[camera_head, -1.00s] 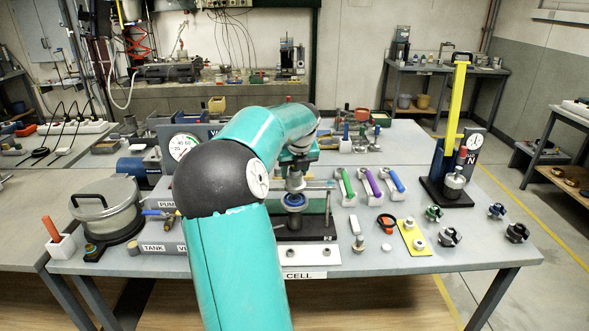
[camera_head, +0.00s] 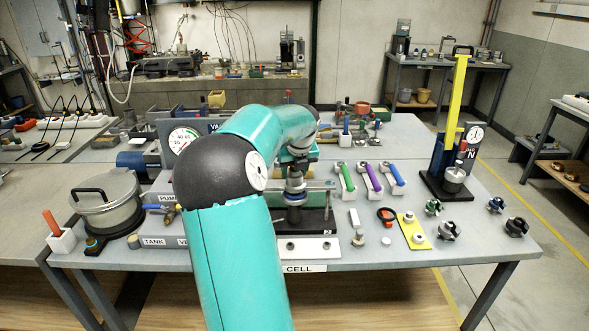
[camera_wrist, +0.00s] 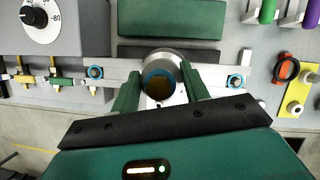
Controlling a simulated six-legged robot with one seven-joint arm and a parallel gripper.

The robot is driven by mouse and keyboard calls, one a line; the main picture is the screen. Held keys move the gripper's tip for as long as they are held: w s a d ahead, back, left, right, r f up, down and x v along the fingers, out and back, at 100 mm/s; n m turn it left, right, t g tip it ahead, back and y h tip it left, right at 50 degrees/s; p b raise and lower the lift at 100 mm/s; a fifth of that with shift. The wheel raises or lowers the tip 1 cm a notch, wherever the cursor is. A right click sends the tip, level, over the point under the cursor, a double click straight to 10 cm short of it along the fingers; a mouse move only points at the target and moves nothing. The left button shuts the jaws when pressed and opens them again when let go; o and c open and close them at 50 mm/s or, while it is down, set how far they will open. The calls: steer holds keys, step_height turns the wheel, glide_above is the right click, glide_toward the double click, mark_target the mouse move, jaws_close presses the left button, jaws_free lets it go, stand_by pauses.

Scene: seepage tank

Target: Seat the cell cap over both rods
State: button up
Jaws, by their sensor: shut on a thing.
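The cell cap is a pale metal crossbar with a round grey centre; in the wrist view the cap (camera_wrist: 212,74) spans the picture, with a blue ring near each end and one at its centre. My gripper (camera_wrist: 160,88) is shut on the centre, one green finger on each side. In the head view the cap (camera_head: 294,186) is level, low over the cell base (camera_head: 312,222), below my gripper (camera_head: 297,163). One upright rod (camera_head: 327,207) shows near the bar's right end. My arm hides the left end. I cannot tell whether the rods pass through the end rings.
A white plate (camera_head: 322,247) lies in front of the base. Handled tools in green, purple and blue (camera_head: 397,180) and a yellow plate (camera_head: 413,231) lie to the right. A lidded tank (camera_head: 107,205) and a gauge (camera_head: 183,139) stand left.

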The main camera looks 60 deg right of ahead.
steer(key=shift+f, duration=0.65)
steer(key=o, duration=1.3)
steer(key=shift+f, duration=0.1)
steer(key=v, duration=1.4)
